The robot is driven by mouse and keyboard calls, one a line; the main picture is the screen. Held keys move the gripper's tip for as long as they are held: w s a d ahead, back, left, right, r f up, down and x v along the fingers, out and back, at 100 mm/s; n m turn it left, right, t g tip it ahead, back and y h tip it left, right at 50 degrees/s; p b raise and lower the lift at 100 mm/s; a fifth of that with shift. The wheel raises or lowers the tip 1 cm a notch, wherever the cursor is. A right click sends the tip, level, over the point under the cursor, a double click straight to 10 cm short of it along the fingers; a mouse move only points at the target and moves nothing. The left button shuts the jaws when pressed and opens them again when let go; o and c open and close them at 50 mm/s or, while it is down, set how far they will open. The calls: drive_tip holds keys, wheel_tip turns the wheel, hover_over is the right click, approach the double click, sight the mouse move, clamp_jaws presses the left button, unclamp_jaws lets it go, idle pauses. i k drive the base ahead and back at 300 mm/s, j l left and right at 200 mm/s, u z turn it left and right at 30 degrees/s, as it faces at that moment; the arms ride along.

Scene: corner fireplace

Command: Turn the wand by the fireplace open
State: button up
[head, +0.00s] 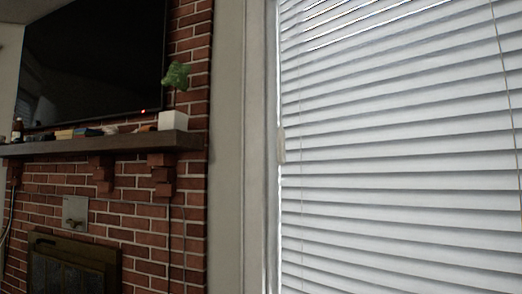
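The white horizontal blinds (400,150) fill the right half of the head view. Their slats look mostly tilted shut, with brighter gaps between the top few. A small pale, upright piece (281,145) hangs at the blinds' left edge beside the window frame; it may be the wand or part of it, but it is too small to tell. The brick fireplace (140,234) stands to the left of the window. My gripper is not in view.
A dark mantel (90,145) juts from the bricks and carries a white pot (173,121) with a green plant, a bottle (17,129) and small items. A black television (95,60) hangs above. A pale wall strip (227,150) separates bricks and window.

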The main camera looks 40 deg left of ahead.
sight(281, 134)
drive_tip(key=u, duration=1.45)
